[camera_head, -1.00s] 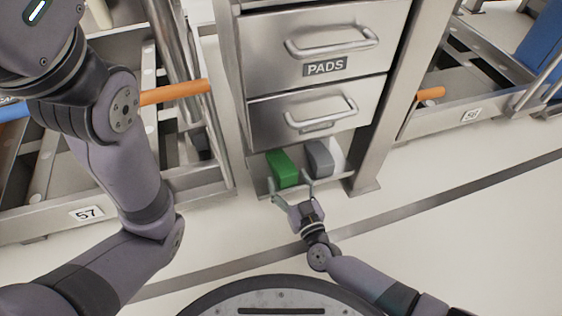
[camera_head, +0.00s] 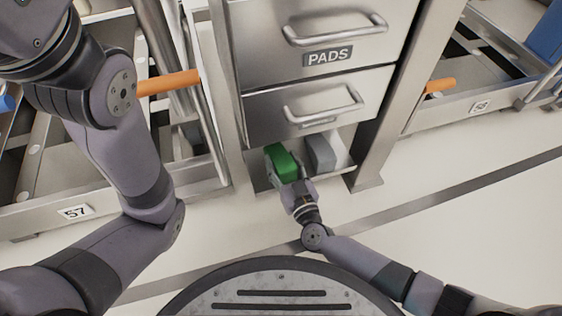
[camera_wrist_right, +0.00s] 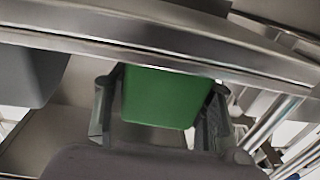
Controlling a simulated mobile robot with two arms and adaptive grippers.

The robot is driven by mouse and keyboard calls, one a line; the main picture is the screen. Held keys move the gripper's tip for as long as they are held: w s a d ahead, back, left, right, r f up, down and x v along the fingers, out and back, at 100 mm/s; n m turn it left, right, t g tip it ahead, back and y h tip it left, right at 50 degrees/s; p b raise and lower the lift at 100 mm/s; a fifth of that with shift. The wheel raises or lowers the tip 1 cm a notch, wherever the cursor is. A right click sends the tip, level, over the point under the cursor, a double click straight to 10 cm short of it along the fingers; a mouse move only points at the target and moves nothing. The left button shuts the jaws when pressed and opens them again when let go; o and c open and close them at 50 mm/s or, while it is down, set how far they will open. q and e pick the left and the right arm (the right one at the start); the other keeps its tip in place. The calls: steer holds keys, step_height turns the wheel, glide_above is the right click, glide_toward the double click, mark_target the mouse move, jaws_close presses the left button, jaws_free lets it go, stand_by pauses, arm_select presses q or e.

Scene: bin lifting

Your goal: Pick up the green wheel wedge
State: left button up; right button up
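The green wheel wedge (camera_head: 281,161) lies on the low shelf under the drawers, left of a grey wedge (camera_head: 321,153). My right gripper (camera_head: 285,177) reaches in from the front, with one finger on each side of the green wedge's near end. In the right wrist view the green wedge (camera_wrist_right: 165,98) fills the space between the fingers, which look closed against its sides. The gripper hides its near lower end. I cannot tell whether it is clear of the shelf. My left arm rises along the left of the head view; its gripper is out of view.
The lower drawer (camera_head: 318,103) overhangs the wedges closely. A metal lip (camera_head: 335,181) runs along the shelf's front, and cabinet posts stand at both sides. The grey wedge is close on the right. The pale floor (camera_head: 430,210) in front is clear.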

steer(key=c, duration=1)
steer(key=shift+r, duration=0.1)
